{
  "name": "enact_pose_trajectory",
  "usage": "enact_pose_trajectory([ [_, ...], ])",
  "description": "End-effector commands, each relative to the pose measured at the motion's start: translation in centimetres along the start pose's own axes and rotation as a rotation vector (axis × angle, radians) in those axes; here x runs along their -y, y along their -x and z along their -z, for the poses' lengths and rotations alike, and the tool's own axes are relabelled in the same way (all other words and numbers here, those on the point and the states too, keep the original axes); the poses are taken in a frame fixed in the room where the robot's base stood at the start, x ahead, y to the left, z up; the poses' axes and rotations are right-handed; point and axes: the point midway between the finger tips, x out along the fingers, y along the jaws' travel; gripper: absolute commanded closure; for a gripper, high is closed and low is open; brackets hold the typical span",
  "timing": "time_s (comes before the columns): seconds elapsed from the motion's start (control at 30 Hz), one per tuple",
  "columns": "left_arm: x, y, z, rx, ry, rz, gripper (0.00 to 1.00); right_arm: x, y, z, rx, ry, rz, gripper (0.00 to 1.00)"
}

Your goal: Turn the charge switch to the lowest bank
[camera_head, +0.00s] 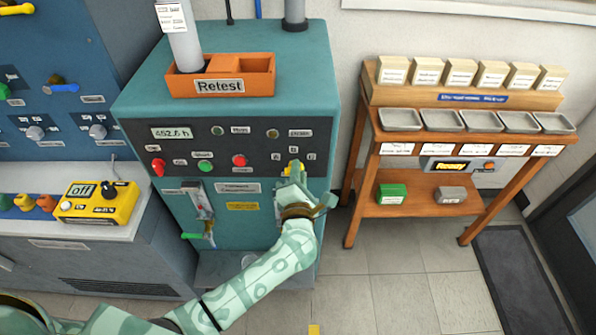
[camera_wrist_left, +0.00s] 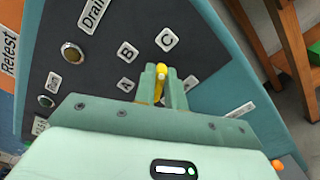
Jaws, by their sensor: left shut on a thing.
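The charge switch is a small yellow handle (camera_head: 293,166) on the dark panel of the teal testbench. Labels A (camera_wrist_left: 126,85), B (camera_wrist_left: 127,52) and C (camera_wrist_left: 168,41) stand around it in the left wrist view. My left gripper (camera_head: 293,172) is shut on the yellow handle. In the left wrist view the handle (camera_wrist_left: 161,71) shows between the pale green fingers (camera_wrist_left: 162,88), with its visible tip close below C. The fingers hide the switch's base, so I cannot tell exactly which label it points at. My right gripper is not in view.
The same panel holds a red knob (camera_head: 158,165), a red button (camera_head: 239,160) and a display (camera_head: 171,132). An orange Retest tray (camera_head: 247,87) sits on top of the bench. A wooden rack (camera_head: 430,185) stands to the right, with open floor between.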

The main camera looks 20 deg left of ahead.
Motion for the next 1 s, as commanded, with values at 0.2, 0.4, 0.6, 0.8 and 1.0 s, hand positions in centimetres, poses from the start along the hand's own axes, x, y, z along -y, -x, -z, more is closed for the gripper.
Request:
enact_pose_trajectory([
  [0.2, 0.2, 0.1, 0.1, 0.0, -0.003, 0.004, 0.74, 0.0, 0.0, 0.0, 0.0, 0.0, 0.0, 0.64],
  [0.4, 0.1, 0.1, 0.0, 0.0, -0.002, 0.003, 0.66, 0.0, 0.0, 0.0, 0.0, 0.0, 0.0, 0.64],
  [0.6, 0.1, 0.6, 0.0, 0.0, 0.0, 0.003, 0.66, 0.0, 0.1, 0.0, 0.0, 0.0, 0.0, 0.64],
  [0.8, 0.1, 4.5, 0.0, 0.0, 0.0, 0.005, 0.66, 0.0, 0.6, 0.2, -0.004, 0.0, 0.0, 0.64],
  [1.0, 0.1, 10.1, 0.0, -0.002, 0.0, 0.007, 0.66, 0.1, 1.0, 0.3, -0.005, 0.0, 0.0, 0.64],
])
